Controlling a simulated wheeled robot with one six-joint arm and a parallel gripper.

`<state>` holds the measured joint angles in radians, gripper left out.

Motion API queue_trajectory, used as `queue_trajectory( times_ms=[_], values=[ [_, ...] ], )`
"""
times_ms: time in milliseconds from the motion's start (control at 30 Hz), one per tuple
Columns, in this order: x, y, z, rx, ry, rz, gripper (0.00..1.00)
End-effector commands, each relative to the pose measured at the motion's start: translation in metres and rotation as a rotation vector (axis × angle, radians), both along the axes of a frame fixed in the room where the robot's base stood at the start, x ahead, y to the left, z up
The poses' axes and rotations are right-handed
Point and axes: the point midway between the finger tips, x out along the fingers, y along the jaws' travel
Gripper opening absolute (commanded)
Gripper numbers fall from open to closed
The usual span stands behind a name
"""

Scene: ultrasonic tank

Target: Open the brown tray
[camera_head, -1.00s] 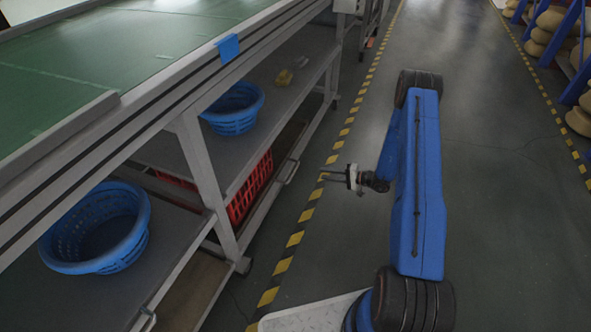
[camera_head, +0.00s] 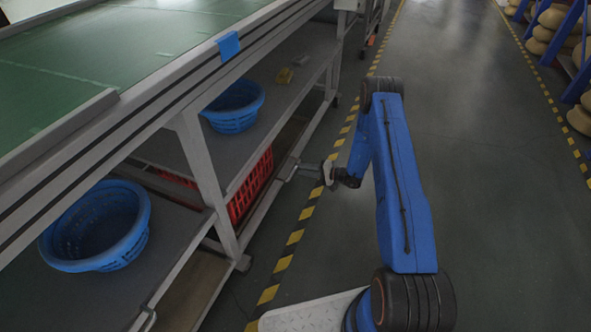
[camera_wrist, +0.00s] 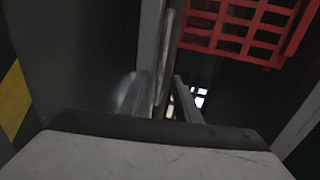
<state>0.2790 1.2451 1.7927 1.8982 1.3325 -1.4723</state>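A brown tray surface (camera_head: 291,131) shows low under the shelf, beside the red crate, with a grey front rail facing the aisle. My gripper (camera_head: 290,168) has its fingertips at this rail, where the handle is, and hides the handle in the head view. In the wrist view my gripper (camera_wrist: 158,95) is open. Its two fingers stand on either side of a thin bar, apparently the handle (camera_wrist: 167,70). I cannot tell whether a finger touches it. A second brown tray surface (camera_head: 192,290) lies low at the near end, with its own handle (camera_head: 148,319).
A red crate (camera_head: 252,187) sits low behind the rail and also shows in the wrist view (camera_wrist: 240,30). Blue baskets (camera_head: 235,108) stand on the grey shelf under the green conveyor (camera_head: 110,50). The aisle floor (camera_head: 480,150) to the right is clear.

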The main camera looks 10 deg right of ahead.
Motion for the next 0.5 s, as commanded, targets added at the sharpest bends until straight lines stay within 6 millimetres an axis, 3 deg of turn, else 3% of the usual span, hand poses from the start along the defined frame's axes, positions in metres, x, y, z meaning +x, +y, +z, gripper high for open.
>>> queue_trajectory(
  times_ms=[200, 500],
  values=[
    [0.017, 0.025, -0.007, -0.001, 0.000, 0.002, 0.29],
    [0.026, 0.036, -0.009, -0.001, 0.001, 0.000, 0.29]
  ],
)
